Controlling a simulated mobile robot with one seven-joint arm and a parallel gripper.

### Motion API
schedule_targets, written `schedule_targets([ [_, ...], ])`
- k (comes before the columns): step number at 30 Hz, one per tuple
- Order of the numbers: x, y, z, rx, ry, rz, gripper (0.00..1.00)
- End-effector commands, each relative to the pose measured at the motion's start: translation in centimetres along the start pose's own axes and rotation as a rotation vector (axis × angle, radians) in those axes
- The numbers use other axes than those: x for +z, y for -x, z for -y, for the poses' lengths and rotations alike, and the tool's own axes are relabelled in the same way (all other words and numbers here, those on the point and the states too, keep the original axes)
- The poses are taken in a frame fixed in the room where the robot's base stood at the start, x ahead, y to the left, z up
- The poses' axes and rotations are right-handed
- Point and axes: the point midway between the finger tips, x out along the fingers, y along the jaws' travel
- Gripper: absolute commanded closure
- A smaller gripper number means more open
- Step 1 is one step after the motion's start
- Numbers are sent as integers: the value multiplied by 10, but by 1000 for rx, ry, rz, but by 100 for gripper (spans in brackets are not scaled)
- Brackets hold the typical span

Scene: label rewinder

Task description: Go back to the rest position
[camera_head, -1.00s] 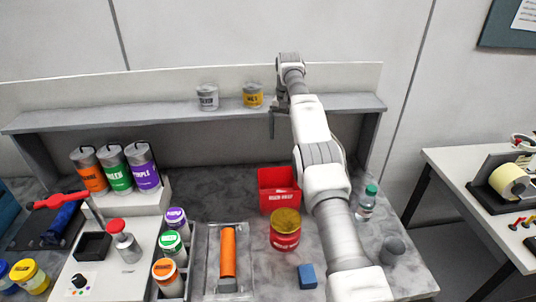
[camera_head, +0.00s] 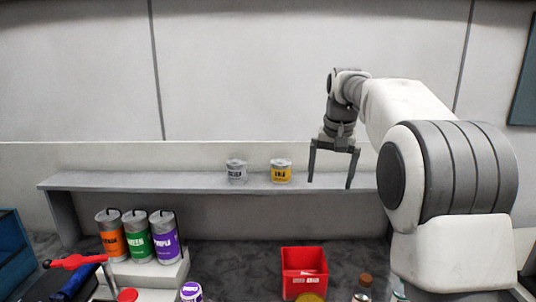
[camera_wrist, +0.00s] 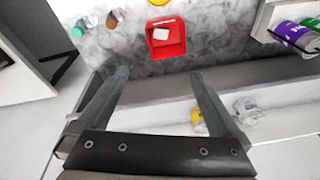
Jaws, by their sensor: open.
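Below are a red bin (camera_head: 304,271), also in the wrist view (camera_wrist: 166,38), and orange, green (camera_head: 138,237) and purple canisters. A red-handled lever (camera_head: 77,261) is at left.

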Motion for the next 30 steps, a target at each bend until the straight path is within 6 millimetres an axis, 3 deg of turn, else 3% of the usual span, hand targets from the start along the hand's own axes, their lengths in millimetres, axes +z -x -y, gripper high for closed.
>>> schedule_targets([
  [6, 62, 30, -15, -16, 49, -57, 0],
  [15, 159, 40, -38, -28, 122, -134, 0],
  [22, 239, 23, -58, -30, 182, -194, 0],
  [30, 319, -17, -79, -24, 247, -257, 0],
])
